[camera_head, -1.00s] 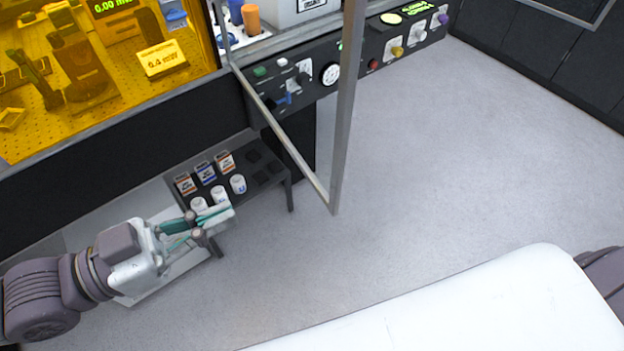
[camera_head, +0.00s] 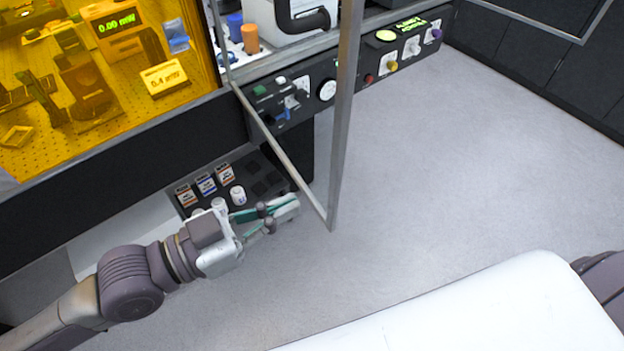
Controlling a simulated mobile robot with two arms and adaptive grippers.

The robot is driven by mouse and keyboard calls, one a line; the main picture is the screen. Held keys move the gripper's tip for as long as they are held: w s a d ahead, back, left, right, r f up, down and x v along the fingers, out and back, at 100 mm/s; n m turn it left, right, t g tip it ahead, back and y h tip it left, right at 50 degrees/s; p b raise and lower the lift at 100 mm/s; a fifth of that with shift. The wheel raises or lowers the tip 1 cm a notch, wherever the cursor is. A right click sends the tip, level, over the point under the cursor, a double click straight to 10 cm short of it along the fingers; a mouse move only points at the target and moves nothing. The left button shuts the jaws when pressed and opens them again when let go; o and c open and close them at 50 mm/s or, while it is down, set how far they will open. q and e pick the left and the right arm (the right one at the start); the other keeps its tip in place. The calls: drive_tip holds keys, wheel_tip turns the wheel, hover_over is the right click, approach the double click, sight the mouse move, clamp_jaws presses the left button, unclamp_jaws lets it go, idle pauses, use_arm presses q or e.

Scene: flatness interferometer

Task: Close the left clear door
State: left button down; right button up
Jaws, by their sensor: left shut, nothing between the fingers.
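The left clear door (camera_head: 343,130) stands swung open, out from the bench front. Its grey metal frame surrounds a see-through pane, and its lower outer corner points toward me. My left gripper (camera_head: 286,207) is shut and empty, in the lower middle of the view. Its fingertips are just left of the door's lower frame bar, near the outer corner; I cannot tell whether they touch the pane. My right gripper is out of view.
A low dark rack (camera_head: 262,178) with small labelled containers sits behind my left gripper. A control panel (camera_head: 300,92) with knobs runs along the bench front. An amber panel (camera_head: 120,75) is at upper left. Another framed panel (camera_head: 545,28) shows at upper right. The grey floor (camera_head: 450,165) is clear.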

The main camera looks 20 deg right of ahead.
sight(328, 188)
use_arm(q)
drive_tip(key=p+x, duration=0.1)
drive_tip(key=x, duration=0.3)
drive_tip(key=shift+d+p, duration=0.35)
drive_tip(key=shift+p, duration=0.05)
drive_tip(key=shift+w, duration=0.1)
drive_tip(key=shift+d, duration=0.1)
